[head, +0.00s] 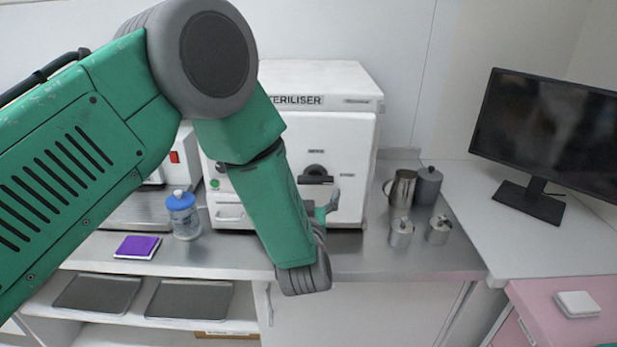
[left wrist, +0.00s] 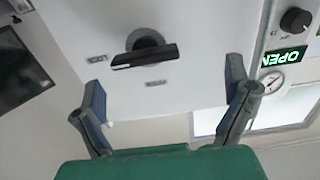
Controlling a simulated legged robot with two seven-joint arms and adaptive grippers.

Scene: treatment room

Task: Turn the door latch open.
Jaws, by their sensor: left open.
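The door latch (head: 314,179) is a black bar on a round dark hub, on the white front of the steriliser (head: 357,150). Its bar lies about level in the head view. In the left wrist view the latch (left wrist: 145,56) shows beyond the fingers, its bar slightly tilted. My left gripper (head: 331,203) is just below and right of the latch in the head view. In the left wrist view my left gripper (left wrist: 165,82) has its two fingers spread wide, with nothing between them. The fingers look apart from the latch. My right gripper is in neither view.
Metal cups (head: 401,188) and small lidded pots (head: 401,232) stand right of the steriliser. A blue-lidded jar (head: 183,215) and a purple packet (head: 138,247) are on the left counter. A lit green OPEN sign (left wrist: 284,57) shows near a dial. A monitor (head: 548,128) is far right.

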